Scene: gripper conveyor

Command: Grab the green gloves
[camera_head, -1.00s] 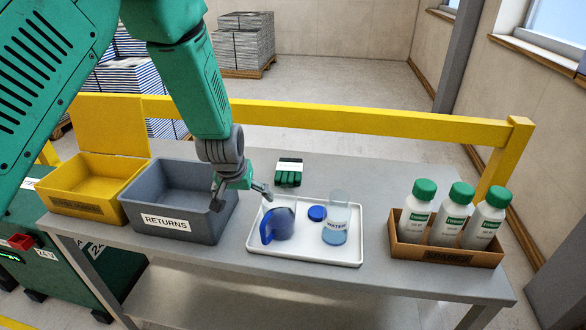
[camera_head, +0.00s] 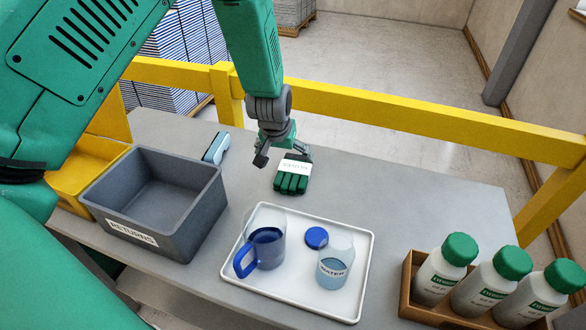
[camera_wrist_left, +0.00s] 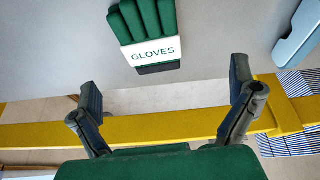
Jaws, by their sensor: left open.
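The green gloves (camera_head: 291,182) lie flat on the grey table, with a white band around them. In the left wrist view the gloves (camera_wrist_left: 148,22) show the word GLOVES on the band, with their fingers toward the top edge. My left gripper (camera_head: 282,156) is open and empty, just behind and above the gloves. In the left wrist view its two fingers (camera_wrist_left: 164,84) are spread wide, and the gloves appear beyond the tips, between them and not touched. My right gripper is not in view.
A white tray (camera_head: 345,303) with a blue-handled jug (camera_head: 266,248) and a water beaker (camera_head: 333,270) stands in front of the gloves. The grey RETURNS bin (camera_head: 190,225) is at left, a light blue object (camera_head: 216,147) behind it. A bottle crate (camera_head: 408,275) is at right. A yellow rail (camera_head: 400,119) runs behind.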

